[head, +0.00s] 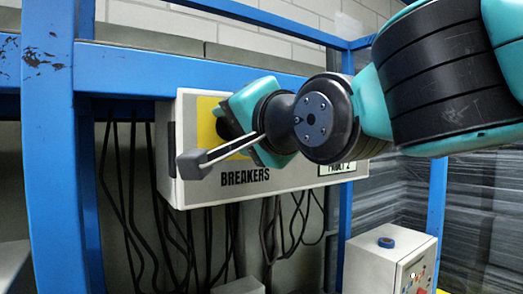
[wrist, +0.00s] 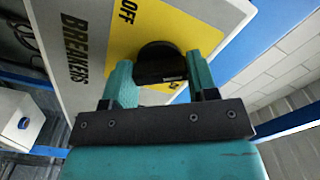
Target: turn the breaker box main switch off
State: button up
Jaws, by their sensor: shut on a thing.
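The breaker box (head: 190,188) is a pale box marked BREAKERS, fixed to the blue frame. It also fills the upper left of the wrist view (wrist: 105,85). A yellow plate (head: 207,110) sits on its face; OFF is readable on it in the wrist view (wrist: 120,42). The main switch, a round black knob (wrist: 158,60), stands on the yellow plate. My gripper (wrist: 162,82) is shut on the knob, one teal finger on each side. In the head view my gripper (head: 232,112) covers most of the plate and knob.
Blue posts and a beam (head: 230,78) frame the box. Black cables (head: 130,200) hang below and left of it. A white control box (head: 378,262) with a blue round item (head: 386,242) on top stands at lower right.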

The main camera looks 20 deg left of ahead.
jog(key=n+b, duration=0.1)
jog(key=n, duration=0.1)
jog(key=n+b, duration=0.1)
jog(key=b, duration=0.1)
jog(key=n+b, duration=0.1)
jog(key=n, duration=0.1)
jog(key=shift+f+n, duration=0.25)
jog(key=shift+n, duration=0.05)
jog(key=n+b, duration=0.3)
jog(key=n, duration=0.2)
jog(key=shift+r, duration=0.15)
jog(key=shift+n, duration=0.4)
jog(key=o, duration=0.9)
jog(key=shift+d, duration=0.1)
